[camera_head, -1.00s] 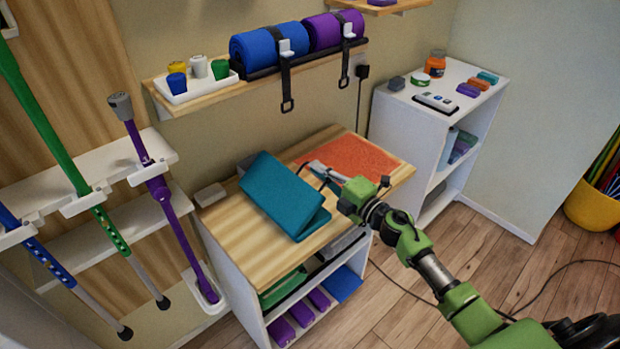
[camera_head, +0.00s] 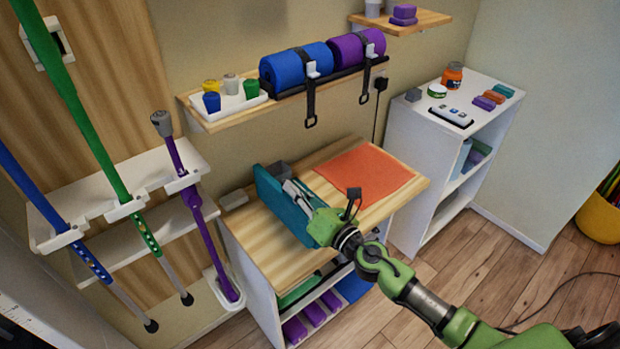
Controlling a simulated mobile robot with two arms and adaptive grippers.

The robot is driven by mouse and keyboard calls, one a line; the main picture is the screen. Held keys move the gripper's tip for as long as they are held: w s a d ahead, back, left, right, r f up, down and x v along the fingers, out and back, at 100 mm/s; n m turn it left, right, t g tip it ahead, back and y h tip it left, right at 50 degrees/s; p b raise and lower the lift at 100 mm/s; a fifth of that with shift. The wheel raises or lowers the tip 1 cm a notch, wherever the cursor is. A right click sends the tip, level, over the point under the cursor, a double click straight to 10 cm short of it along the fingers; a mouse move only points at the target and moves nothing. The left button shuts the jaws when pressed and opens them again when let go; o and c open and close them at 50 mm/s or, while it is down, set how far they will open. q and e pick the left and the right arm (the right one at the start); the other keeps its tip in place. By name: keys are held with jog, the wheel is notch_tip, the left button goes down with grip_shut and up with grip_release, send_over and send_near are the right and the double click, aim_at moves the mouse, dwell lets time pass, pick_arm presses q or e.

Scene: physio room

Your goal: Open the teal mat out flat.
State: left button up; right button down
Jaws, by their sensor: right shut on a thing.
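The teal mat (camera_head: 276,205) is on the wooden top of the low cabinet, left of the orange sheet. It stands tilted up, with its folded panels close together and its far side partly hidden by my right gripper. My right gripper (camera_head: 294,190) reaches in from the right and is shut on the mat's upper right edge. The fingertips are partly hidden against the mat. My left gripper is not in view.
The orange sheet (camera_head: 364,176) lies flat on the cabinet top (camera_head: 262,235), with bare wood in front and to the left. A shelf (camera_head: 196,112) with rolled mats (camera_head: 296,67) and hanging straps is above.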

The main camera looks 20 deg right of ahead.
jog(key=s+a+f+n+b, duration=0.1)
jog(key=s+a+f+n, duration=0.15)
jog(key=a+n, duration=0.2)
jog(key=s+a+f+n, duration=0.1)
jog(key=a+f+n, duration=0.25)
jog(key=a, duration=0.25)
jog(key=s+a+f+n+b, duration=0.1)
jog(key=a+f+n+b, duration=0.1)
jog(key=f+n+b, duration=0.2)
jog(key=s+a+f+n+b, duration=0.1)
jog(key=f+n+b, duration=0.3)
jog(key=f, duration=0.5)
jog(key=shift+a+n, duration=0.3)
jog(key=shift+a, duration=0.5)
jog(key=shift+f, duration=0.1)
jog(key=c, duration=2.3)
grip_release()
jog(key=shift+o, duration=0.4)
